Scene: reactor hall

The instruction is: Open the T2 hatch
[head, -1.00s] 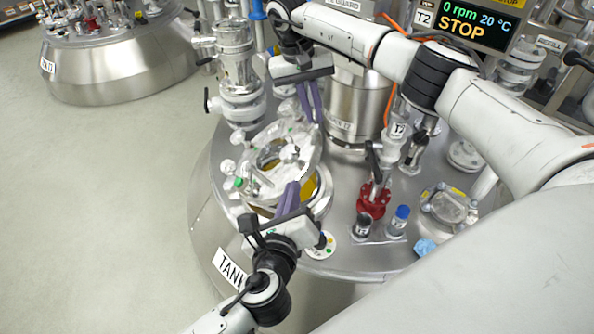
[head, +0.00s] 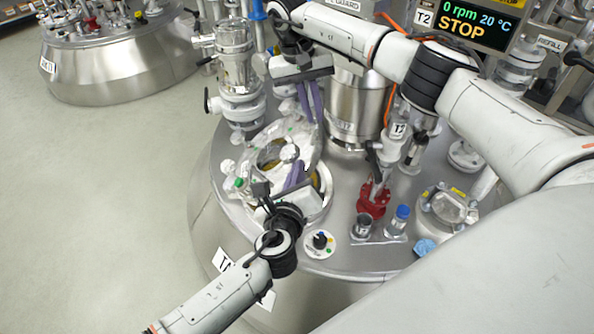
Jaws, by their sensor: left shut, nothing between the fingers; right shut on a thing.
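The T2 hatch lid (head: 262,140), round and pale with a window, is at the left of the T2 vessel top. It appears tilted up from its metal ring (head: 318,207), with a little yellow showing between them on the right. My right gripper (head: 315,118) reaches down from above, shut at the lid's far right edge. Exactly which part it grips is too small to tell. My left gripper (head: 298,168) is shut and empty at the lid's near right side, over the ring. Its wrist hides the near part of the ring.
The floor at left is clear.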

